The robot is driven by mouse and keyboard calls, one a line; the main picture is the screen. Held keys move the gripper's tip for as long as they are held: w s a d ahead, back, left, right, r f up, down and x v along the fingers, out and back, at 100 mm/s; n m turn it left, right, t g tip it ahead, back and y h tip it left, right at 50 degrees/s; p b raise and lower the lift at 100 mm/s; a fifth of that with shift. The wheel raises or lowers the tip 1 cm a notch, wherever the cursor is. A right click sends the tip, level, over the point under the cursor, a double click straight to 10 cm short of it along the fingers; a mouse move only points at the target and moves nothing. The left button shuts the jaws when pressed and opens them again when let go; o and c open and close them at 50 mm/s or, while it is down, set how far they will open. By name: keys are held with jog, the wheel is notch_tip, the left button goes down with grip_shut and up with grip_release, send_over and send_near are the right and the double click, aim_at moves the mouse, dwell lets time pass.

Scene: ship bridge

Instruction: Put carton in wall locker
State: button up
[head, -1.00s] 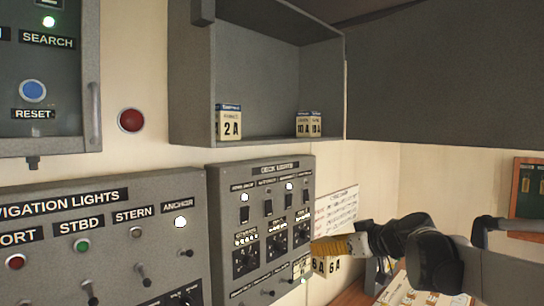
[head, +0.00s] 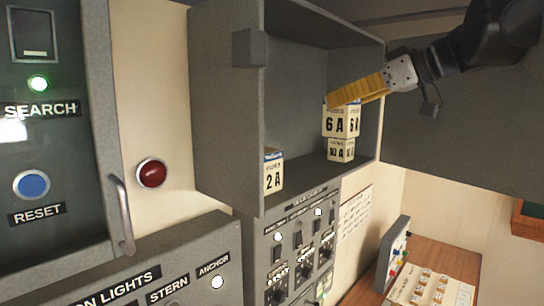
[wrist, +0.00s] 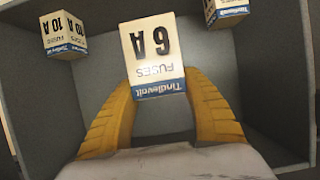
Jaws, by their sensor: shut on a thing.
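My gripper (head: 350,95) has yellow fingers and is shut on a white and blue carton marked 6A (head: 341,121). The 6A carton also shows between the fingers in the wrist view (wrist: 158,60). The grey wall locker (head: 225,105) is open at the front. In the head view the held carton appears inside its opening at the right, just above a 10A carton (head: 340,151). Whether the two touch is not clear.
A 2A carton (head: 273,172) stands at the left front of the locker floor, with bare floor between it and the 10A carton. The grey open door (head: 440,145) extends to the right. Switch panels (head: 290,250) lie below; a desk (head: 455,255) is lower right.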

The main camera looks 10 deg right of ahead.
jog(key=shift+a, duration=0.15)
jog(key=w+a+f, duration=0.2)
jog(key=f, duration=0.1)
jog(key=w+a+f+p, duration=0.1)
jog(key=w+a+f, duration=0.1)
jog(key=a+f, duration=0.1)
jog(key=w+a+f+p, duration=0.1)
jog(key=w+a+f, duration=0.1)
jog(key=a+f, duration=0.1)
jog(key=shift+f, duration=0.35)
jog(key=shift+d+f, duration=0.15)
jog(key=shift+f, duration=0.2)
jog(key=shift+f, duration=0.15)
jog(key=o, duration=1.4)
